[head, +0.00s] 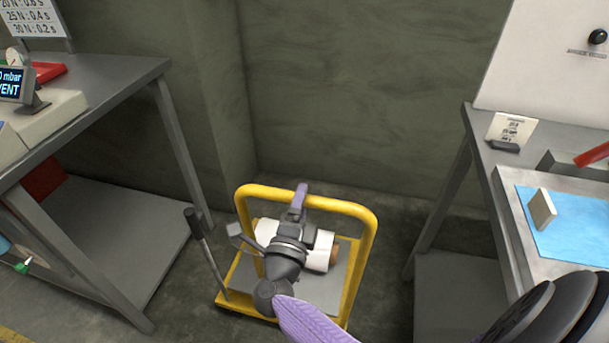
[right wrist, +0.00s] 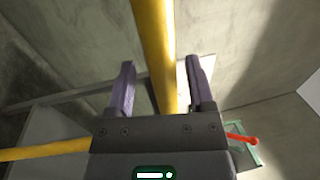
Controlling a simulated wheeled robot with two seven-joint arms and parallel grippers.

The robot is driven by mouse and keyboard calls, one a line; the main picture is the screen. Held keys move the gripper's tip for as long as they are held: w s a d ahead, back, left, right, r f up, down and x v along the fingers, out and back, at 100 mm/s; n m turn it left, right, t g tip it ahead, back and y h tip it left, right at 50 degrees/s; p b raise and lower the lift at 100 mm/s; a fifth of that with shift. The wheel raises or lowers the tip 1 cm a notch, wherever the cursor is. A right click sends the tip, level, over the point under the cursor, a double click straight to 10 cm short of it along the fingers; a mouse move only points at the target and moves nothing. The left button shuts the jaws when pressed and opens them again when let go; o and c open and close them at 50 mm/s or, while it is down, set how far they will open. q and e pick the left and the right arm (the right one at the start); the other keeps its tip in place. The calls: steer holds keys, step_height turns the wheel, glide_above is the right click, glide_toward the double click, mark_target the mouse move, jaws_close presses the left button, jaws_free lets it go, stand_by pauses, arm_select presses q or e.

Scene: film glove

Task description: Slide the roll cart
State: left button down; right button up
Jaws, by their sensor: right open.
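The roll cart has a yellow tube frame (head: 358,262) with a hoop handle and a low grey deck. It stands on the floor between two benches. A white roll (head: 320,251) with a brown core end is on the cart, partly hidden by my right arm. My right gripper (head: 298,198) is at the top bar of the handle. In the right wrist view, the yellow bar (right wrist: 155,50) runs between the two spread purple fingers of the right gripper (right wrist: 160,85), with gaps at the sides. My left gripper is not in view.
A grey metal bench (head: 110,75) with a lower shelf stands left of the cart. Another bench (head: 480,150) stands right, with a blue sheet (head: 575,225). A dark-gripped lever (head: 196,228) rises at the cart's left side. The green wall (head: 340,90) is close behind.

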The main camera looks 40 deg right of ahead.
steer(key=shift+w+d, duration=0.4)
steer(key=shift+s+a+r, duration=0.1)
steer(key=shift+s+a, duration=0.05)
steer(key=shift+c, duration=0.8)
jaws_close()
